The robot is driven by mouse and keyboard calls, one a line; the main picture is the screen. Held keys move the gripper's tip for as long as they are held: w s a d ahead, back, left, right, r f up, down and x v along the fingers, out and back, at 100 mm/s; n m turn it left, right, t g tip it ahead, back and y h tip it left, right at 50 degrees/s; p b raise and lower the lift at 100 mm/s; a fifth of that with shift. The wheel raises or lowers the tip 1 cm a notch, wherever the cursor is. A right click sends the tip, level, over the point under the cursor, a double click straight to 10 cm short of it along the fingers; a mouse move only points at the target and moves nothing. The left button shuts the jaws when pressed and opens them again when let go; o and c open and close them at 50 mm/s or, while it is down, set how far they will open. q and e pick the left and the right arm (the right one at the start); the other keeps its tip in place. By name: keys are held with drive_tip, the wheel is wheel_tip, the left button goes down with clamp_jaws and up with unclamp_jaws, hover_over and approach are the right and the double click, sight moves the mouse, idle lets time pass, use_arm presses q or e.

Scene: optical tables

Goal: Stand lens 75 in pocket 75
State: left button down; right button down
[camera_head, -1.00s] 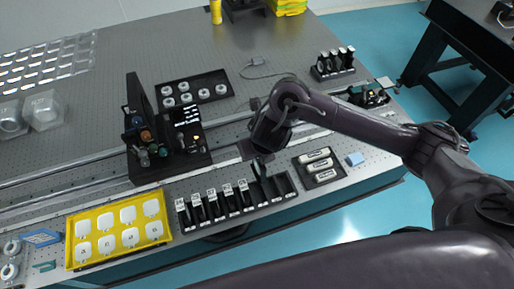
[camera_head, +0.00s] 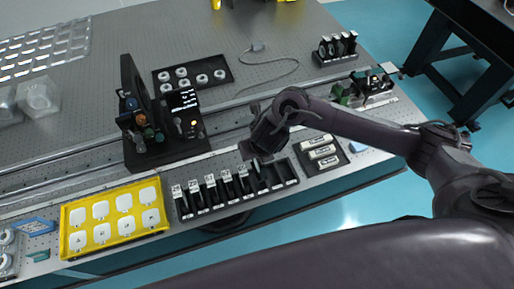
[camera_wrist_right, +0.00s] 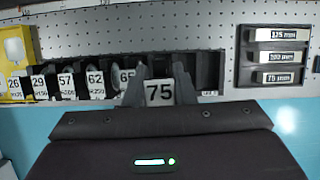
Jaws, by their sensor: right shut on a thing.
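My right gripper (camera_wrist_right: 160,88) is shut on lens 75, whose white label (camera_wrist_right: 160,92) reads 75 between the fingers. In the head view my right gripper (camera_head: 256,154) is over the right part of the black lens rack (camera_head: 226,208), right of the row of standing lenses. The rack's front labels show in the wrist view, with lenses 57 (camera_wrist_right: 66,82), 62 (camera_wrist_right: 96,82) and 65 (camera_wrist_right: 126,76) to the left of my gripper. The pocket under lens 75 is hidden by the gripper, so I cannot tell how deep the lens sits. My left gripper is not in view.
A black tray with several white labelled bars (camera_head: 320,152) lies right of the rack. A yellow tray (camera_head: 68,238) with white pieces is at the left. Behind are a dark optical assembly (camera_head: 150,125) and a tray of rings (camera_head: 192,80). Empty rack pockets (camera_head: 283,172) lie right of the gripper.

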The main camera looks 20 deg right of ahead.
sight(257, 165)
drive_tip(key=shift+f+b, duration=3.65)
drive_tip(key=shift+f, duration=0.55)
drive_tip(key=shift+f, duration=0.2)
drive_tip(key=c, duration=1.1)
unclamp_jaws()
drive_tip(key=shift+r, duration=0.2)
drive_tip(key=shift+r+p, duration=4.5)
drive_tip(key=shift+r, duration=0.35)
